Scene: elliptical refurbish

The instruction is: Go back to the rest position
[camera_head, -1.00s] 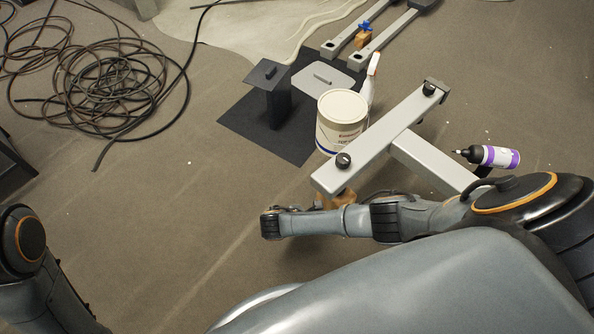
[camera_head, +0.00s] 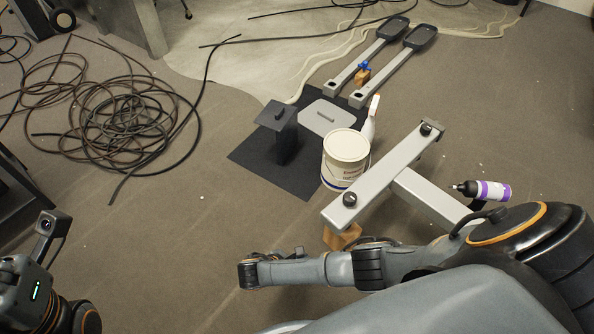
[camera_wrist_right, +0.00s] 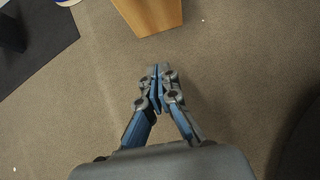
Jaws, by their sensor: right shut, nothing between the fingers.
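My right gripper (camera_wrist_right: 158,72) is shut and empty in the right wrist view, above bare carpet. A wooden block (camera_wrist_right: 150,12) lies ahead of its fingertips, apart from them. In the head view my right arm reaches left across the lower right; its fingers cannot be made out there. The wooden block (camera_head: 342,237) shows there under one end of a grey T-shaped metal frame (camera_head: 385,178). My left wrist, with its small camera and a green light, is at the lower left edge; the left fingers are not visible.
A purple-labelled bottle (camera_head: 488,190) is at right. Coiled cable (camera_head: 115,125) lies at left. Carpet between the cable and my right arm is clear.

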